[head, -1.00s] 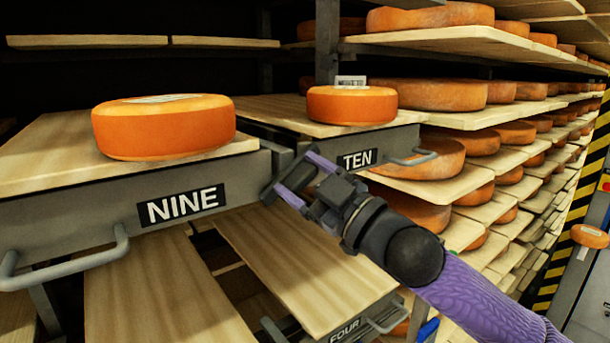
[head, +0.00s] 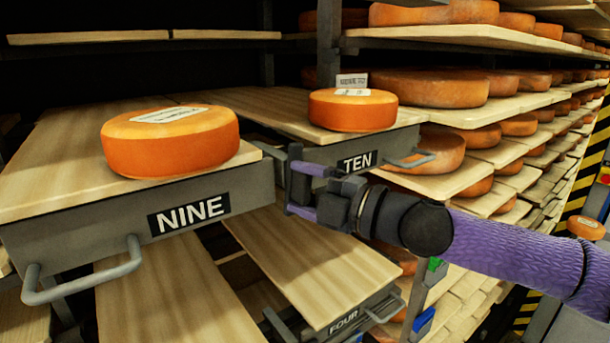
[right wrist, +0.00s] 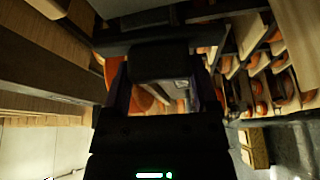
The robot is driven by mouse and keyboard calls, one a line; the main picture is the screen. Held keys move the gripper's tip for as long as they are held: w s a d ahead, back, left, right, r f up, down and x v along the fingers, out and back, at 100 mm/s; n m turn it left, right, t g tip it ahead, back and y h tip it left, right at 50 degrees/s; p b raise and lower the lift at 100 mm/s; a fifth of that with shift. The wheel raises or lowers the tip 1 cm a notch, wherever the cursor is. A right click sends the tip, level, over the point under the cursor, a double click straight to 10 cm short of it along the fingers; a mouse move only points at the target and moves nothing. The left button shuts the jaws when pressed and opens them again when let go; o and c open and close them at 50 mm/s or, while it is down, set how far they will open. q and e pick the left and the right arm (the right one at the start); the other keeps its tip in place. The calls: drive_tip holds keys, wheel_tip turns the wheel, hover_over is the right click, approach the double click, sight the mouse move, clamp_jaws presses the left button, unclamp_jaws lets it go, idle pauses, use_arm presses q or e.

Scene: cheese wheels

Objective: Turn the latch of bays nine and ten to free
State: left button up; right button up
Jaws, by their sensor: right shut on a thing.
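Bay nine (head: 195,215) and bay ten (head: 350,160) are labelled grey fronts with wooden boards. Between them is a dark grey latch (head: 294,165) whose bar stands about upright, partly hidden by my gripper. My right gripper (head: 305,190) comes from the right and is shut on the latch, its purple fingers one above the other. In the right wrist view a dark block (right wrist: 160,62), apparently the latch handle, lies between the fingers. My left gripper is not in view.
A cheese wheel stands on nine (head: 170,141) and another on ten (head: 352,108). Pull handles stick out on nine (head: 85,285) and ten (head: 415,160). Bay four (head: 345,320) lies below. Shelves of cheeses fill the right.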

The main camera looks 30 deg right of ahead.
drive_tip(key=shift+n+p, duration=0.6)
drive_tip(key=shift+p, duration=0.05)
drive_tip(key=o, duration=1.1)
